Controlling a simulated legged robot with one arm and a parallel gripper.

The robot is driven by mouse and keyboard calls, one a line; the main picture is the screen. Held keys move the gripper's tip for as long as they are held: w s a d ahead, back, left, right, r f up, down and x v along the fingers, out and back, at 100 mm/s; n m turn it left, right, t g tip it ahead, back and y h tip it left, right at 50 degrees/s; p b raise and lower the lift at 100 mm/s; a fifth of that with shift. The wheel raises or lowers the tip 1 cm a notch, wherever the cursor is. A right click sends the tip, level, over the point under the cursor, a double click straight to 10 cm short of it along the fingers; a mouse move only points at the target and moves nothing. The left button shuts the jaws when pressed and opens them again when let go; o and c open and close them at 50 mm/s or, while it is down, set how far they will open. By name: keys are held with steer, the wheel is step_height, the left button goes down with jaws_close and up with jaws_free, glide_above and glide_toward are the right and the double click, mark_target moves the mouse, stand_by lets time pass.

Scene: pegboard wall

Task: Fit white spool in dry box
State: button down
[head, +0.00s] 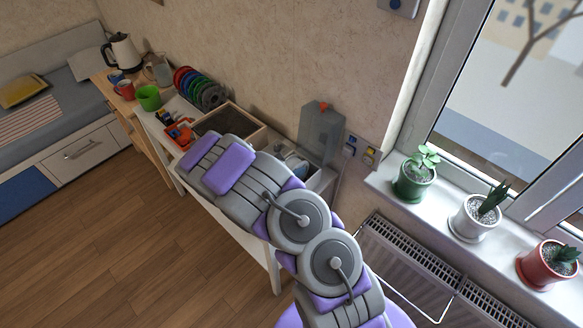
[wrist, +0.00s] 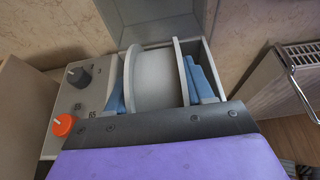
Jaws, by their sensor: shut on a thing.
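The white spool (wrist: 155,78) is between the two blue fingers of my gripper (wrist: 160,88) in the wrist view. The gripper is shut on it. The spool is at the open top of the grey dry box (wrist: 78,103), with box walls around it; how deep it sits, and whether it touches the bottom, I cannot tell. The box has a dark knob and an orange knob on its left panel. Its grey lid (wrist: 165,18) stands up behind; the lid also shows in the head view (head: 320,130). In the head view my arm hides most of the box and the gripper.
On the right are a radiator (head: 400,262) and a windowsill with potted plants (head: 474,218). The floor left is clear.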

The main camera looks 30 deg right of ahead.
steer(key=c, duration=0.8)
jaws_free()
steer(key=shift+c, duration=0.2)
steer(key=o, duration=0.5)
steer(key=shift+a+r, duration=0.1)
steer(key=shift+a, duration=0.45)
steer(key=shift+d, duration=0.1)
steer(key=p+v, duration=0.3)
steer(key=v, duration=1.4)
steer(key=shift+a, duration=0.35)
